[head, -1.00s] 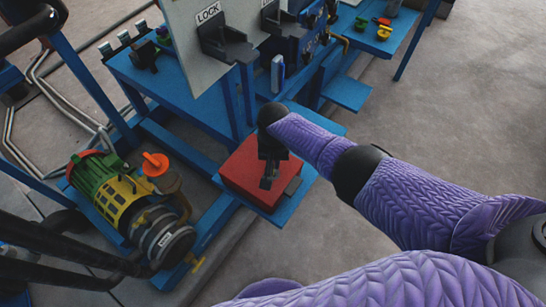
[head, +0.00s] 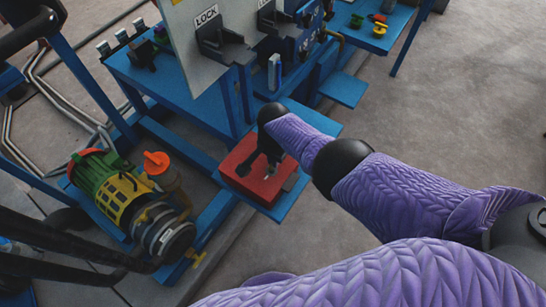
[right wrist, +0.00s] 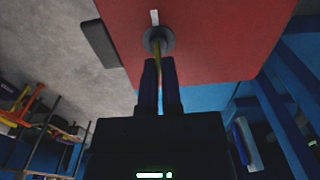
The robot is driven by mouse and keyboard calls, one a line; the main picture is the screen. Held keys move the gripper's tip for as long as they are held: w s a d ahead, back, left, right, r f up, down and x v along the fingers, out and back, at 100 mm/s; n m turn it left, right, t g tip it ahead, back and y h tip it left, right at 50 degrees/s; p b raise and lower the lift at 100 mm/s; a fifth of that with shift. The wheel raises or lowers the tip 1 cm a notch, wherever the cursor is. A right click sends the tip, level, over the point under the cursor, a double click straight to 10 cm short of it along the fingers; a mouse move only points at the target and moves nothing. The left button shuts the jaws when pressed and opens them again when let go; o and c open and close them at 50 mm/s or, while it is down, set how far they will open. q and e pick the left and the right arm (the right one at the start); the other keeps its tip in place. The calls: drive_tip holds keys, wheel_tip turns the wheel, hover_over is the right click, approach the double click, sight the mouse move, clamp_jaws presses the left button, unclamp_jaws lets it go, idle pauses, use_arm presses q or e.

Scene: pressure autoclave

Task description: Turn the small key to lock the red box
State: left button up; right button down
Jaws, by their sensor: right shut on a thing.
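The red box (head: 270,189) sits on a small blue shelf in the head view. A dark flat piece (head: 291,181) sticks out at its right side. My right gripper (head: 245,168) is over the box top. In the right wrist view the red box (right wrist: 215,40) fills the top, with a round grey lock (right wrist: 158,38) in its face and a short pale mark above it. My right gripper (right wrist: 159,66) is shut on the small key (right wrist: 158,66), a thin yellowish strip between the fingers, in line with the lock. How deep it sits is hidden. My left gripper is not in view.
A panel (head: 188,25) with a LOCK label and dark holders stands behind the box on the blue bench (head: 150,80). A green and yellow motor (head: 120,195) is at the left. The floor at right (head: 430,130) is clear.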

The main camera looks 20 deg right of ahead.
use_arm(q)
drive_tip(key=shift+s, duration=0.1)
use_arm(e)
drive_tip(key=shift+w+d, duration=0.1)
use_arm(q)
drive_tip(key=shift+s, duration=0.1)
use_arm(e)
drive_tip(key=c, duration=0.8)
unclamp_jaws()
use_arm(q)
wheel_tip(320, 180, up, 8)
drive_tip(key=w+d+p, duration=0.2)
drive_tip(key=p, duration=0.6)
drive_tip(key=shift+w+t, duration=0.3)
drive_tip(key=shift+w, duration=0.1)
use_arm(e)
wheel_tip(320, 180, up, 10)
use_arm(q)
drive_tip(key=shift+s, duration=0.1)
